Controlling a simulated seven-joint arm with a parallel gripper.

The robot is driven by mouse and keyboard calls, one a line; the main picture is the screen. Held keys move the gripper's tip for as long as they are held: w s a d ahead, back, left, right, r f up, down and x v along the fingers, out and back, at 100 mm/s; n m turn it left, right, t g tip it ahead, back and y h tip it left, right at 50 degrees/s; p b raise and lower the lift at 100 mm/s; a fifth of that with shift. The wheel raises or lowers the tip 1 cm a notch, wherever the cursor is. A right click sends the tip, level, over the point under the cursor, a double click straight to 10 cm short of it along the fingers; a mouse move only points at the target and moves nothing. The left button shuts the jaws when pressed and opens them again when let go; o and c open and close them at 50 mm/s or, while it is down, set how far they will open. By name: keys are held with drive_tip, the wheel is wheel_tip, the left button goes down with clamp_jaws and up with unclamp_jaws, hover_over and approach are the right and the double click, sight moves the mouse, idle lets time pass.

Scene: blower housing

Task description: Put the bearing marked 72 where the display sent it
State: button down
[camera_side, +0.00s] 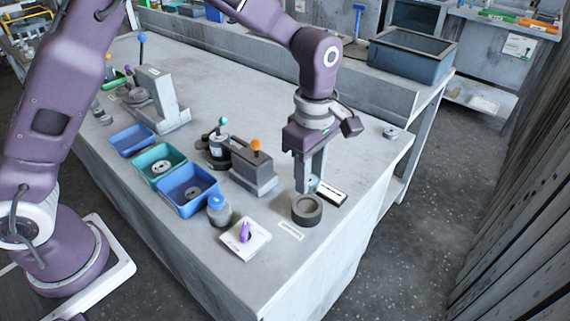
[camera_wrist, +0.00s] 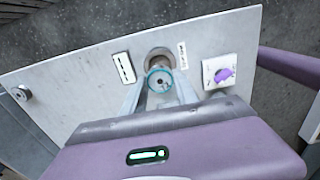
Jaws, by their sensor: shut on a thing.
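My gripper (camera_side: 311,186) is shut on a small round bearing (camera_wrist: 160,80) with a teal rim and a dark centre. It holds the bearing upright between its fingertips, beside or just above a round grey cup-like housing (camera_side: 307,209). The housing also shows behind the bearing in the wrist view (camera_wrist: 158,55); I cannot tell whether the two touch. No number is readable on the bearing. A small black-and-white panel (camera_side: 330,192), perhaps the display, lies on the bench close to the housing; its content is too small to read. It also shows in the wrist view (camera_wrist: 123,68).
A teal bin (camera_side: 147,157) and a blue bin (camera_side: 211,202) each hold a round part; another blue bin (camera_side: 133,140) looks empty. A purple-knobbed switch plate (camera_side: 245,238), a jar (camera_side: 218,211) and a grey orange-knobbed fixture (camera_side: 252,170) stand nearby. The bench's far middle is clear.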

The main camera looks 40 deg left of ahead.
wheel_tip(320, 180, up, 7)
drive_tip(key=w+a+n, duration=0.3)
drive_tip(key=w+a, duration=0.1)
drive_tip(key=a, duration=1)
drive_tip(key=n, duration=0.9)
hover_over(133, 142)
wheel_tip(133, 142, down, 15)
drive_tip(key=shift+d+f, duration=0.1)
drive_tip(key=shift+f, duration=0.05)
drive_tip(key=shift+f, duration=0.15)
